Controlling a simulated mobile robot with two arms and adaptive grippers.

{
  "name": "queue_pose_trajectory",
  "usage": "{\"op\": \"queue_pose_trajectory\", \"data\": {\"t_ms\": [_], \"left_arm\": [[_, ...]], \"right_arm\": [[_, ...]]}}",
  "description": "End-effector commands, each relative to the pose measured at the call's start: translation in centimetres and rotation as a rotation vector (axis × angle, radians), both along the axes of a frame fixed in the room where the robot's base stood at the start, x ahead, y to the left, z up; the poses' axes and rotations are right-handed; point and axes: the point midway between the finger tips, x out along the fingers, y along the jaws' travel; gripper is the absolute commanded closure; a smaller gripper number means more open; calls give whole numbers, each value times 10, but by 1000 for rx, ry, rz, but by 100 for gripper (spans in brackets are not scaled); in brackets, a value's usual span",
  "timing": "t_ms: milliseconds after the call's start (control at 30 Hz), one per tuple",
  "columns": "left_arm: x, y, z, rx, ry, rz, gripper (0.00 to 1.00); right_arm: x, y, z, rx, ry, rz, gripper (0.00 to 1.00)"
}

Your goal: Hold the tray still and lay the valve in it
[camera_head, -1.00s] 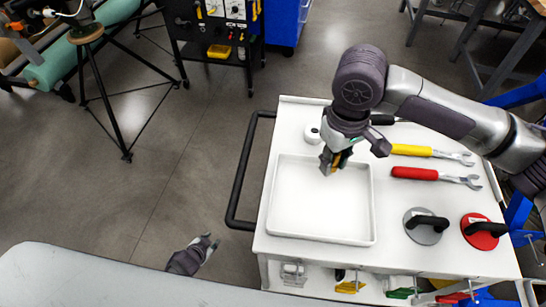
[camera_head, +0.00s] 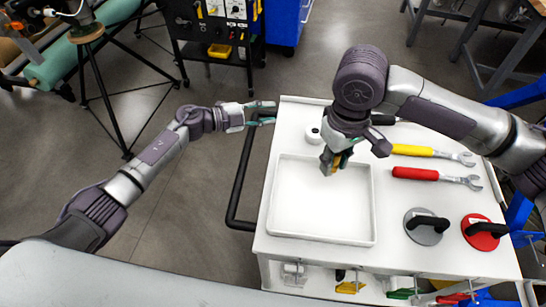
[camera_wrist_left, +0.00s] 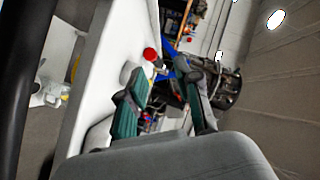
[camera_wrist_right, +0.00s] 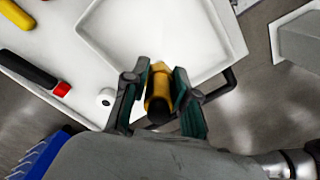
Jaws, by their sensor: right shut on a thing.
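The white, shallow tray (camera_head: 318,205) lies on the white cart top and is empty; it also shows in the right wrist view (camera_wrist_right: 150,38). My right gripper (camera_head: 333,166) is over the tray's far edge. It is shut on the valve, a yellow piece with a dark end (camera_wrist_right: 158,88), which is mostly hidden by the fingers in the head view. My left gripper (camera_head: 263,113) is open and empty, at the cart's left edge by the top of the black handle, apart from the tray. Its spread fingers show in the left wrist view (camera_wrist_left: 165,103).
The cart top (camera_head: 390,225) also holds a white roll (camera_head: 313,134), a yellow-handled wrench (camera_head: 415,151), a red-handled wrench (camera_head: 418,173), a grey suction cup (camera_head: 425,236) and a red one (camera_head: 484,242). The black cart handle (camera_head: 237,190) runs along the left side.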

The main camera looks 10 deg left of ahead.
Motion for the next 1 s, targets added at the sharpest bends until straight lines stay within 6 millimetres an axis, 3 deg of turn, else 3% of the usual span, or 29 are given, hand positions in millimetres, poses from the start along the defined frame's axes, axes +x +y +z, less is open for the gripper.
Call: {"op": "queue_pose_trajectory", "data": {"t_ms": [100,200,300,400,500,700,867,1000], "left_arm": [[-38,-56,29,77,-36,-258,67],[-83,-94,43,203,-49,-494,67],[-135,-115,49,417,-54,-737,67],[-172,-112,49,680,-45,-899,67],[-192,-97,52,944,-35,-971,67],[-203,-65,66,1316,-21,-944,67],[-204,-54,71,1426,-14,-909,67],[-204,-52,59,1436,-9,-904,67]], "right_arm": [[0,0,0,1,-1,0,100],[0,0,0,1,-1,0,100],[0,0,0,1,-1,0,100],[0,0,0,1,-1,0,100],[0,0,0,0,0,0,100],[0,0,0,1,-1,0,100],[0,0,0,1,-1,0,100],[0,0,0,1,-1,0,100]]}}
